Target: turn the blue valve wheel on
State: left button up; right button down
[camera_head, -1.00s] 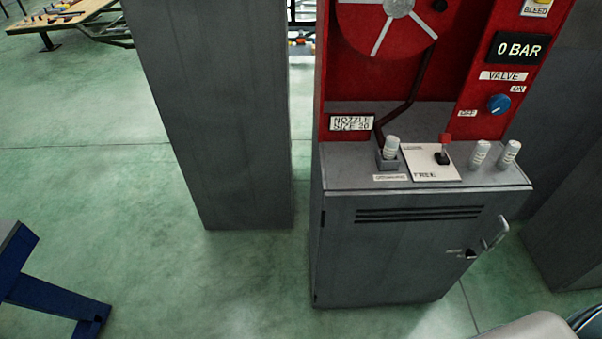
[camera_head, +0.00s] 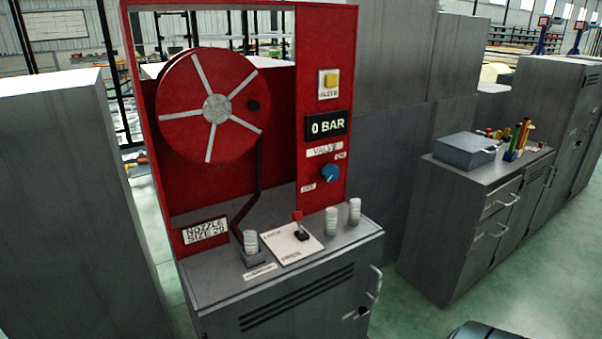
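The blue valve wheel (camera_head: 330,172) is a small round knob on the right post of the red panel (camera_head: 311,218). A VALVE label (camera_head: 324,150) is above it, with an OFF label (camera_head: 308,187) at its lower left and an ON label (camera_head: 340,155) at its upper right. The display (camera_head: 327,125) above reads 0 BAR. Neither of my grippers shows in the head view. Nothing touches the knob.
A grey cabinet (camera_head: 300,300) carries the panel, a red hose reel (camera_head: 190,110), a red-tipped lever (camera_head: 300,225) and several white-capped cylinders. A yellow button (camera_head: 329,82) is above the display. Another cabinet (camera_head: 430,215) stands at right, with green floor between.

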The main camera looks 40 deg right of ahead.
aim_at(330, 172)
jog(key=z, duration=1.65)
